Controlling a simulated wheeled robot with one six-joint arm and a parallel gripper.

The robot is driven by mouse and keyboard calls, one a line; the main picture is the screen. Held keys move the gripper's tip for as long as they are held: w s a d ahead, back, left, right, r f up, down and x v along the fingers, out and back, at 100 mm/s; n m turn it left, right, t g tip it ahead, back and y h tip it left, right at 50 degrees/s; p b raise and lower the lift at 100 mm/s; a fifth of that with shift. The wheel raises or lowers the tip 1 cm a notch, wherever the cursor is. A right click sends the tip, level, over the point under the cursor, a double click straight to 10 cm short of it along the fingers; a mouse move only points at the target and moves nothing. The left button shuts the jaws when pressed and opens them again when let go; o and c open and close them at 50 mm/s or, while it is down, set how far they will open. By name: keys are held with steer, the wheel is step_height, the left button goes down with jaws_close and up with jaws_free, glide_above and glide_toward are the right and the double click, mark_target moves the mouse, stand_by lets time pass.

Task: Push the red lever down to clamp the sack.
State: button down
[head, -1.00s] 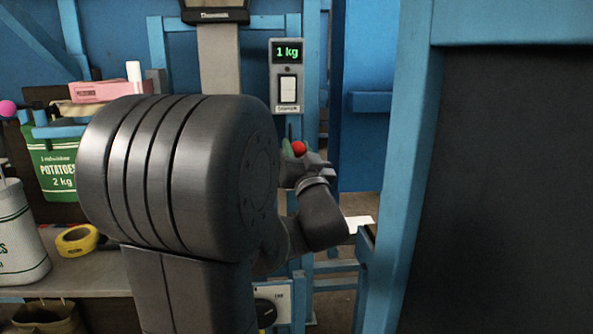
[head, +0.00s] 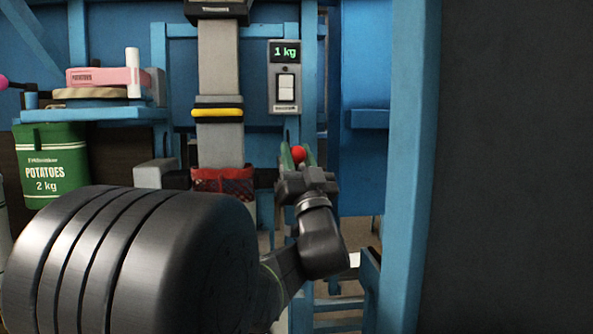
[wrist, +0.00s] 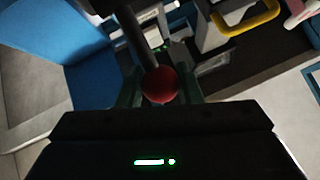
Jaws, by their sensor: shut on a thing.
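The red lever's ball knob (head: 299,153) shows at the right of the spout in the head view. It sits between the green fingers of my gripper (head: 297,157). In the wrist view the red knob (wrist: 160,84) is between the two fingertips, with its dark rod (wrist: 136,35) running up and away. My gripper is shut on the knob. A dark red sack (head: 222,181) shows at the lower end of the grey spout (head: 219,70); its lower part is hidden behind my arm.
A scale display (head: 286,52) reads 1 kg above the knob. A green potato sack (head: 55,160) hangs at the left below a blue shelf (head: 90,114). A blue post (head: 410,160) and dark panel stand at the right.

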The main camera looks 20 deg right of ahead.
mark_target(296, 163)
steer(key=shift+s+a+f+b, duration=0.1)
steer(key=shift+s+f+b, duration=0.2)
steer(key=shift+f+b, duration=0.5)
steer(key=shift+s+a+f+b, duration=0.1)
steer(key=shift+s+f+b, duration=0.2)
steer(key=shift+f+b, duration=0.5)
steer(key=shift+r+b, duration=0.15)
steer(key=shift+b, duration=0.25)
steer(key=c, duration=1)
jaws_free()
steer(key=shift+c, duration=0.2)
steer(key=shift+r, duration=0.1)
steer(key=shift+s, duration=0.15)
steer(key=v, duration=0.7)
steer(key=shift+p, duration=0.4)
steer(key=shift+s, duration=0.1)
